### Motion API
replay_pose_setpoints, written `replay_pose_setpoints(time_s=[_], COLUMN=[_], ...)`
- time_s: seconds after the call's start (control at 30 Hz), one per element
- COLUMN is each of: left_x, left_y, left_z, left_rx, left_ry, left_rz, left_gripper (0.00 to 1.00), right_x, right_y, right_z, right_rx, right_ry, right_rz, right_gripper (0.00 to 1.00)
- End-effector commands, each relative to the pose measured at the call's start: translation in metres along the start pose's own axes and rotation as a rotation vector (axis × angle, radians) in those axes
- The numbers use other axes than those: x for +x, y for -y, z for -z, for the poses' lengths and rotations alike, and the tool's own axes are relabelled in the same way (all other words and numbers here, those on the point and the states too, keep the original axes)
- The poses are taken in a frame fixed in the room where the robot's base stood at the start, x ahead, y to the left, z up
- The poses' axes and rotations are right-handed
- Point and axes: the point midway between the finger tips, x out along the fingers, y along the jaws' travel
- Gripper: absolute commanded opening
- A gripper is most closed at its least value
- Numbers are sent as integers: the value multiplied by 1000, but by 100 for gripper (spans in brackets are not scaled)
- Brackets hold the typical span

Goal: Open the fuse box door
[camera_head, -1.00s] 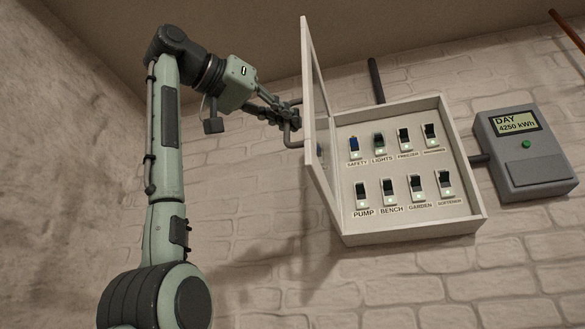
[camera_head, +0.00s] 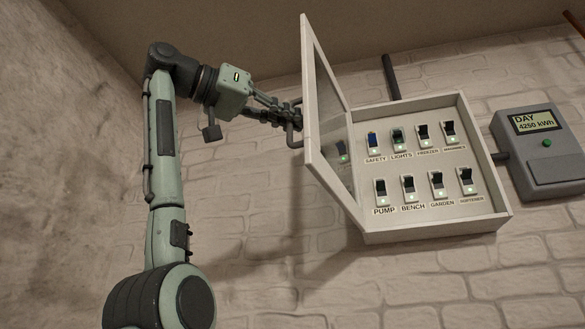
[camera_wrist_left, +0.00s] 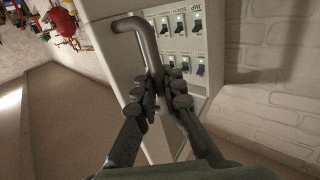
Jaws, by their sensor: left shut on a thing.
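The fuse box (camera_head: 440,226) is a pale box on the brick wall, with two rows of labelled switches inside. Its door (camera_head: 312,92), a pale frame with a see-through panel, is hinged at the box's left side and stands well open, swung out from the wall. A grey bar handle (camera_head: 292,137) sits on the door's outer face and also shows in the left wrist view (camera_wrist_left: 146,42). My left gripper (camera_head: 291,116) is shut on this handle; in the left wrist view its fingers (camera_wrist_left: 162,95) close around the bar. My right gripper is not in view.
A grey meter (camera_head: 541,150) reading "DAY 4250 kWh" is on the wall right of the box. A dark pipe (camera_head: 390,77) rises from the box's top. Bare brick wall lies below. Tools (camera_wrist_left: 62,20) hang at upper left in the left wrist view.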

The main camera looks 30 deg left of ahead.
Motion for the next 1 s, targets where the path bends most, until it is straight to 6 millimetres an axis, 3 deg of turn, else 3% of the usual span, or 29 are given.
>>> replay_pose_setpoints(time_s=[0.37,0.4,0.47,0.77,1.0], left_x=[-1,-1,-1,-2,-32], left_y=[0,-1,0,0,0], left_z=[0,0,0,0,1], left_rx=[0,0,0,0,2], left_ry=[0,0,-1,-1,-4], left_rz=[-2,-2,-2,-1,0], left_gripper=[0,12,19,19,19], right_x=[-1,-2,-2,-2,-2], right_y=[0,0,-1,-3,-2], right_z=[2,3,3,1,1], right_rx=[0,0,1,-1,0], right_ry=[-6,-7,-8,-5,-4], right_rz=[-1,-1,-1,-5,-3], right_gripper=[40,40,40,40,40])
